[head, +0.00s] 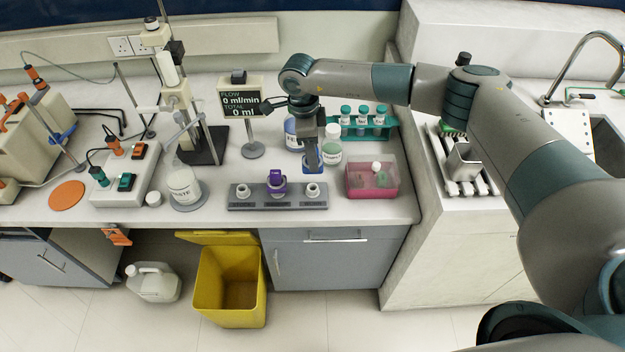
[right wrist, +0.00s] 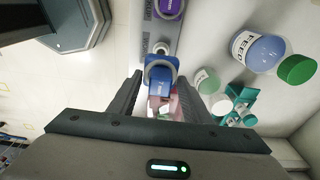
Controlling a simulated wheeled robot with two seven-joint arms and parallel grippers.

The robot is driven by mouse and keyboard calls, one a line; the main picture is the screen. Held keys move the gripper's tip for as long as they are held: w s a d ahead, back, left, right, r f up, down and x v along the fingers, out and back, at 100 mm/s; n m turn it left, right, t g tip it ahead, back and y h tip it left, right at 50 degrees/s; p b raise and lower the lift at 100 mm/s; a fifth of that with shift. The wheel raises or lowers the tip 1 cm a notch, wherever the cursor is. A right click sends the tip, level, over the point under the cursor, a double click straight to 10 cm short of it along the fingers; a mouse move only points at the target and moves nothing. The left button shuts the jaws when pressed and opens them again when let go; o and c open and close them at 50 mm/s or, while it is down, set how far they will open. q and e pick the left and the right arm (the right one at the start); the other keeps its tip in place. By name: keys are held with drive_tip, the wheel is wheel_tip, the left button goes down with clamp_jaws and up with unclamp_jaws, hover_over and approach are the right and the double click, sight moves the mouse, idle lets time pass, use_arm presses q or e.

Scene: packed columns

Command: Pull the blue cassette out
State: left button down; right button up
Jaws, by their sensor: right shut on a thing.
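The blue cassette (head: 313,163) is between the fingers of my right gripper (head: 311,148), which is shut on it. It hangs above the right-hand socket (head: 313,190) of the grey rack (head: 235,205), with a visible gap in the head view. In the right wrist view the blue cassette (right wrist: 160,76) shows between the fingertips (right wrist: 157,88). A purple cassette (head: 277,182) sits in the middle socket. The left socket (head: 243,190) holds no cassette. My left gripper is out of view.
A teal vial rack (head: 365,130) is behind, and a pink box (head: 372,180) is to the right. A flask (head: 184,185) stands left of the rack. A yellow bin (head: 230,290) is below.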

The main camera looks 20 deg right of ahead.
drive_tip(key=shift+r, duration=0.85)
